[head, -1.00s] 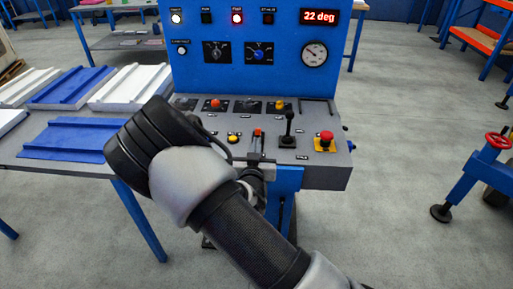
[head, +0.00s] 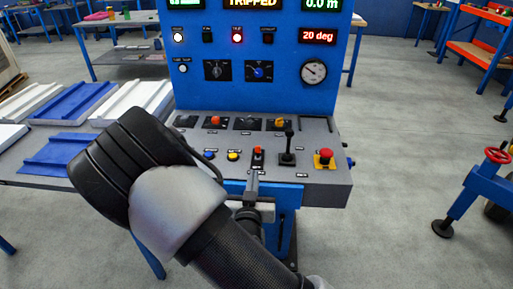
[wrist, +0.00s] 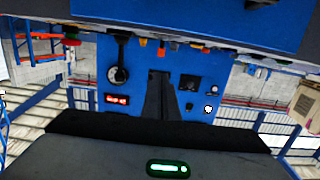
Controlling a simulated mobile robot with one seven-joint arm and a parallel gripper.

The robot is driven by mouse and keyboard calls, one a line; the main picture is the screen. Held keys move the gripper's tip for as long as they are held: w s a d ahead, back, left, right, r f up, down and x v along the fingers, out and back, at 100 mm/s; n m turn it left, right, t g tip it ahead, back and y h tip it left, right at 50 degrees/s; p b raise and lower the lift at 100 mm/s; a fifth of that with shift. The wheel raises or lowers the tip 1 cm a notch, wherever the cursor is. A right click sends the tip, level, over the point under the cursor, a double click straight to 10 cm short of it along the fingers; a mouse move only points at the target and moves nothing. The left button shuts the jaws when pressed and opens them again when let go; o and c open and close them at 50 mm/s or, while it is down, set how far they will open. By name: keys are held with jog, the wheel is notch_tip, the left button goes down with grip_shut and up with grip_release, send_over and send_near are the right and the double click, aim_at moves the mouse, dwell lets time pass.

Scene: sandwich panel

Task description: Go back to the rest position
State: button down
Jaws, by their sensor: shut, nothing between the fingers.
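My gripper (head: 252,180) is partly hidden behind my arm in the head view, in front of the console's lower front edge. It is just below a red-topped switch (head: 257,154) and appears apart from it. In the wrist view my gripper's dark fingers (wrist: 159,76) are together and empty, with the blue panel (wrist: 140,85) behind them upside down. The blue control panel (head: 290,84) stands ahead with lit displays; one reads "TRIPPED" and another "20 deg". My arm is bent, its elbow at the left of the head view.
The console desk has a black lever (head: 288,150) and a red emergency button (head: 325,156). A table at left (head: 30,172) carries blue and white panels. A blue stand with a red handwheel (head: 497,156) is at right. Floor (head: 400,160) between it and the console is clear.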

jog(key=s+d+r+m+g+y, duration=0.1)
jog(key=s+d+r+g+y, duration=0.2)
jog(key=r, duration=0.4)
jog(key=s+d+r+m+g, duration=0.1)
jog(key=s+d+r+g, duration=0.2)
jog(key=r+g, duration=0.35)
jog(key=s+d+r+n+h, duration=0.1)
jog(key=s+d+r, duration=0.25)
jog(key=s, duration=0.25)
jog(key=s+d+r+n+g, duration=0.1)
jog(key=s+d+r, duration=0.1)
jog(key=s+d, duration=0.3)
jog(key=s+d+r+h, duration=0.1)
jog(key=s+d+r, duration=0.15)
jog(key=s, duration=0.45)
notch_tip(320, 180, up, 18)
jog(key=p, duration=1.8)
jog(key=shift+r, duration=0.2)
jog(key=shift+s+d+g, duration=0.1)
jog(key=shift+g, duration=0.15)
